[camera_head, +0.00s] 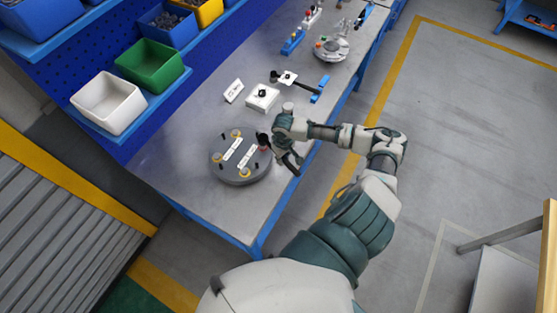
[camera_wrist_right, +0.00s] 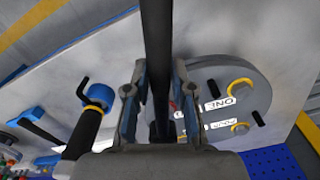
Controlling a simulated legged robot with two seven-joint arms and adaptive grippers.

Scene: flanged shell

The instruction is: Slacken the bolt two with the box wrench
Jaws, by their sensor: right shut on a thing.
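The flanged shell (camera_head: 240,178) is a grey round disc on the bench, with white label strips and several yellow rings around its bolt places. In the right wrist view the disc (camera_wrist_right: 262,72) shows labels reading ONE and FOUR. I cannot read a label for bolt two, and a red spot shows near my gripper. My right gripper (camera_head: 272,142) is at the disc's right edge. In the wrist view the right gripper (camera_wrist_right: 157,92) is shut on a long black bar, the wrench (camera_wrist_right: 158,40). The wrench's working end is hidden. My left gripper is out of view.
A white block (camera_head: 262,97), a black-handled tool (camera_head: 306,89) and a blue holder (camera_head: 320,89) stand farther along the bench. White (camera_head: 108,103) and green (camera_head: 150,66) bins sit on the blue shelf. The bench's near end (camera_head: 215,205) is clear.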

